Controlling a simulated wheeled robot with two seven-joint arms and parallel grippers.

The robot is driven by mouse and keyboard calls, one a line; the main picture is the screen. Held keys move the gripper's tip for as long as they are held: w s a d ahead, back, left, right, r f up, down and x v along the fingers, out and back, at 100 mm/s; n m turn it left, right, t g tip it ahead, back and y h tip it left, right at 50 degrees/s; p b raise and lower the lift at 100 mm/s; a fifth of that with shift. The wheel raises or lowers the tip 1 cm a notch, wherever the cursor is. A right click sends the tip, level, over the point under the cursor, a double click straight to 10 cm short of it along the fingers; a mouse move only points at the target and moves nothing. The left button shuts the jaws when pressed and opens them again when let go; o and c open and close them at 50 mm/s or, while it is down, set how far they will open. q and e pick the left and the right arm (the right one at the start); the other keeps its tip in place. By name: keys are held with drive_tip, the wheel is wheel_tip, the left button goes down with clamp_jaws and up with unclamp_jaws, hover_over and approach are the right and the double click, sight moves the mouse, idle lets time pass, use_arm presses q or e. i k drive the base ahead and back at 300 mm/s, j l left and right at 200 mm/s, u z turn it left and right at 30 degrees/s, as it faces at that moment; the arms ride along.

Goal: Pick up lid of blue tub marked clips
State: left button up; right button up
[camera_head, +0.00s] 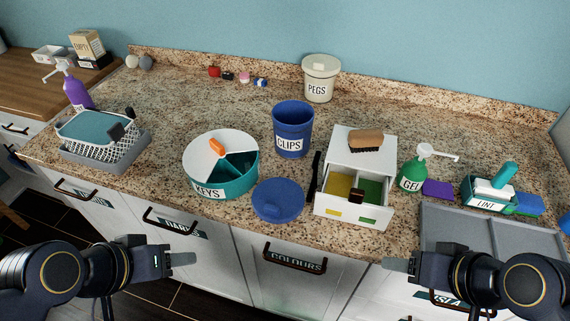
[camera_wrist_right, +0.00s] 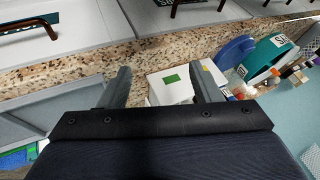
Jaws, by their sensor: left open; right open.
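The blue tub (camera_head: 292,131) marked CLIPS stands open and upright on the granite counter in the head view. The lid also shows in the right wrist view (camera_wrist_right: 234,50). My left gripper (camera_head: 192,258) is open and empty, in front of the counter, left of and nearer than the lid. My right gripper (camera_head: 388,265) is open and empty, in front of the counter, right of the lid; its fingers show in the right wrist view (camera_wrist_right: 160,85).
A green GEL bottle (camera_head: 411,176) and a grey sink (camera_head: 440,235) lie further right.

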sight(276, 201)
drive_tip(key=z, duration=2.05)
drive_tip(key=k+j+z, duration=0.35)
drive_tip(key=k+j, duration=0.25)
drive_tip(key=k+j+z, duration=0.35)
drive_tip(key=k, duration=0.3)
drive_tip(key=i+j, duration=0.05)
drive_tip(key=j, duration=0.05)
